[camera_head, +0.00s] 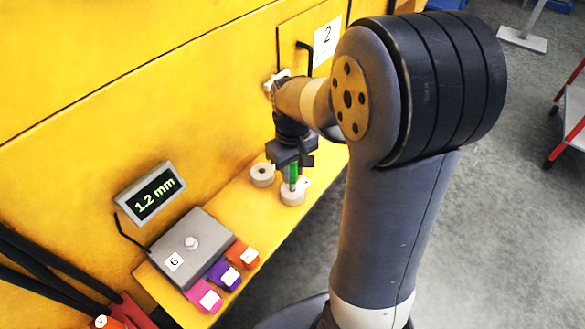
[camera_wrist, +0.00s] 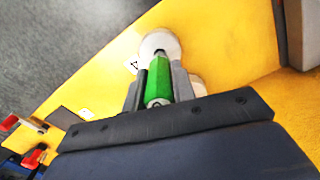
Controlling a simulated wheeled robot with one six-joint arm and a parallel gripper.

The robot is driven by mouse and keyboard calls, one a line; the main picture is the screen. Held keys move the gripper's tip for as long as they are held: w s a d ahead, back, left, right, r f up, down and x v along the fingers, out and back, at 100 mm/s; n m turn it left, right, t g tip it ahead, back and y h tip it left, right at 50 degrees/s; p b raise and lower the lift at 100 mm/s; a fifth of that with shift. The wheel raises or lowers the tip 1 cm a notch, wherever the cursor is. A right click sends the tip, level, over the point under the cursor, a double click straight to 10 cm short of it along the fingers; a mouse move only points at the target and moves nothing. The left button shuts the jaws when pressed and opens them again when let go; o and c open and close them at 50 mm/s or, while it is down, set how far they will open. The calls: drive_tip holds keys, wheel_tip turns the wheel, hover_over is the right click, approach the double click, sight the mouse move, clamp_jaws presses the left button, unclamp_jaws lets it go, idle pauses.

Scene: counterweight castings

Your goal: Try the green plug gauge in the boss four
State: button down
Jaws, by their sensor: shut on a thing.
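My gripper (camera_head: 292,163) is shut on the green plug gauge (camera_wrist: 158,82) and holds it upright over the yellow ledge. In the head view the green gauge (camera_head: 293,174) points down at a pale round boss (camera_head: 292,196). In the wrist view the gauge's lower end meets that boss (camera_wrist: 158,42), with a small marked label beside it that looks like a 4. I cannot tell whether the tip is in the bore or just above it. A second pale boss (camera_head: 262,175) with a dark hole stands to the left; my gripper partly hides it in the wrist view.
A grey block (camera_head: 194,242) marked G with a knob sits left on the ledge. Magenta (camera_head: 204,297), purple (camera_head: 224,275) and orange (camera_head: 243,254) blocks lie beside it. A display (camera_head: 151,192) reads 1.2 mm. A yellow wall stands close behind; the floor at right is open.

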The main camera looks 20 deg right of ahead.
drive_tip(key=shift+f+b, duration=1)
drive_tip(key=shift+f, duration=0.45)
idle(1.0)
idle(0.7)
drive_tip(key=c, duration=1.1)
unclamp_jaws()
wheel_tip(320, 180, up, 11)
drive_tip(key=shift+r+p, duration=0.1)
drive_tip(key=shift+p, duration=0.25)
wheel_tip(320, 180, up, 12)
drive_tip(key=p, duration=1.1)
drive_tip(key=shift+f, duration=0.2)
